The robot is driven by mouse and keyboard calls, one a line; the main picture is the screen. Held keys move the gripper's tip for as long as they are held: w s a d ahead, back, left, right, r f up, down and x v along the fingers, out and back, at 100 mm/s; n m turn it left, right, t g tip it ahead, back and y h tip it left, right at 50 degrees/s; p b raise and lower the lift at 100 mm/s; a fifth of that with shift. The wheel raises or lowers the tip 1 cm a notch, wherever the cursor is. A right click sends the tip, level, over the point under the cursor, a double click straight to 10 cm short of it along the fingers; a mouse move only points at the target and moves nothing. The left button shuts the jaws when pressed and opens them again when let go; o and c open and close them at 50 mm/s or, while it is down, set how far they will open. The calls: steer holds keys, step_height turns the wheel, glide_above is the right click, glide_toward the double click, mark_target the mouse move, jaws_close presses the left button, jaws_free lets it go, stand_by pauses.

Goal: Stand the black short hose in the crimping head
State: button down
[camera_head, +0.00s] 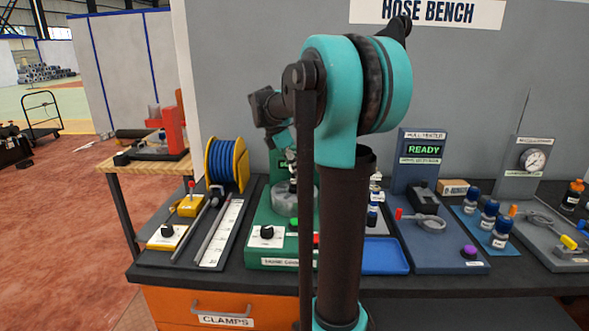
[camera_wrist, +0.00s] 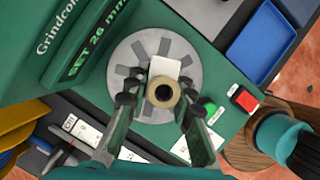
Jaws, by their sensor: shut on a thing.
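The green crimping machine (camera_head: 262,220) stands on the bench, partly hidden behind my arm. Its crimping head (camera_wrist: 138,52) is a round grey disc with dark radial slots, below my gripper in the wrist view. A white piece (camera_wrist: 164,67) shows right beside the ring. The hose lies over the disc in this view. Whether its lower end is inside the head or above it is hidden.
Green (camera_wrist: 208,106) and red (camera_wrist: 244,98) buttons sit right of the head. A blue tray (camera_head: 385,256) lies right of the machine. A ruler plate (camera_head: 221,235) and a yellow hose reel (camera_head: 226,163) are to its left. Other stations fill the bench's right side.

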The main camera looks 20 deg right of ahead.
steer(key=shift+f, duration=0.1)
steer(key=c, duration=1.6)
jaws_free()
steer(key=v, duration=1.1)
